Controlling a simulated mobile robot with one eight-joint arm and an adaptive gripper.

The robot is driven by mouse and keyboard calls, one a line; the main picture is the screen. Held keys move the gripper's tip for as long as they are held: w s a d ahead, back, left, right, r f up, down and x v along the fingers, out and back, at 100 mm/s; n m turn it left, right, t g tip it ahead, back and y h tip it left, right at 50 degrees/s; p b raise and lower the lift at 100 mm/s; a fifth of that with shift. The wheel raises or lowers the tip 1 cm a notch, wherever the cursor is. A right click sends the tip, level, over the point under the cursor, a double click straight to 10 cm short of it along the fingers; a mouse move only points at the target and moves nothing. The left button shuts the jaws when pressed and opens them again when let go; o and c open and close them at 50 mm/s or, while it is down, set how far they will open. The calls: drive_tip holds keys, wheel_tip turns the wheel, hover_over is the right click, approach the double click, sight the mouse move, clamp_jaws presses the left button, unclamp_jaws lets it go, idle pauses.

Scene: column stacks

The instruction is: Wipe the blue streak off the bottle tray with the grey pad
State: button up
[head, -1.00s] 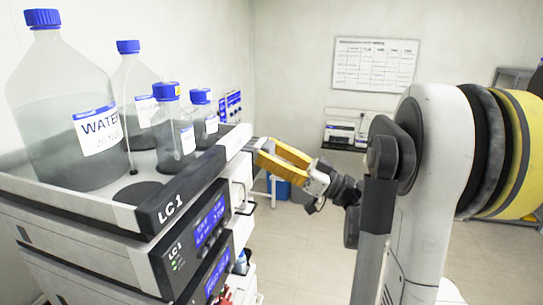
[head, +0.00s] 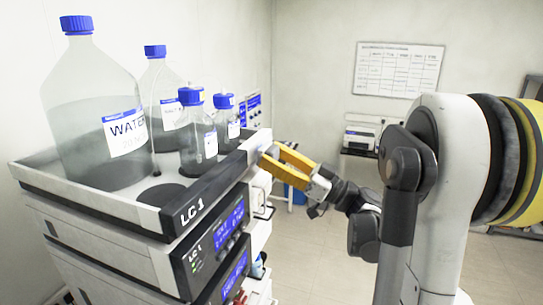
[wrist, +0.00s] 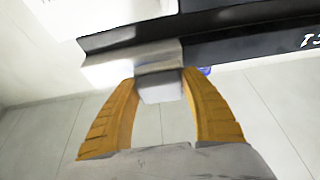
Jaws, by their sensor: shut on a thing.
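The bottle tray (head: 88,203) is a pale tray with a dark front edge marked LC 1, on top of a stack of instruments. My gripper (head: 270,156) is at the right end of the tray's front edge. In the wrist view my yellow fingers (wrist: 162,82) are shut on a pale grey block, the grey pad (wrist: 162,92). The pad is close under the tray's rim; I cannot tell whether it touches. I cannot make out the blue streak in either view.
A large water bottle (head: 95,110) and several smaller blue-capped bottles stand in the tray. Instruments with lit screens (head: 228,224) are stacked below it. A wall chart (head: 398,70) and a shelf with a device (head: 362,135) are behind. Open floor lies to the right.

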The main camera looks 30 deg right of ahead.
sight(267, 138)
drive_tip(key=shift+w+a, duration=0.6)
drive_tip(key=shift+w, duration=0.15)
idle(0.4)
drive_tip(key=shift+d, duration=0.1)
drive_tip(key=shift+w+d+b, duration=0.4)
drive_tip(key=shift+w+d, duration=0.2)
drive_tip(key=shift+d, duration=0.2)
drive_tip(key=shift+w+d+b, duration=0.4)
drive_tip(key=shift+w+d, duration=0.2)
drive_tip(key=shift+d, duration=0.2)
drive_tip(key=shift+w+d+b, duration=0.65)
drive_tip(key=shift+w+d, duration=0.75)
drive_tip(key=shift+d, duration=0.2)
drive_tip(key=shift+a, duration=0.1)
drive_tip(key=shift+s+a+b, duration=0.35)
drive_tip(key=shift+s+a, duration=1)
drive_tip(key=shift+a, duration=0.3)
drive_tip(key=shift+s+a+b, duration=0.3)
drive_tip(key=shift+s+a, duration=1)
drive_tip(key=shift+a, duration=0.3)
drive_tip(key=shift+d, duration=0.15)
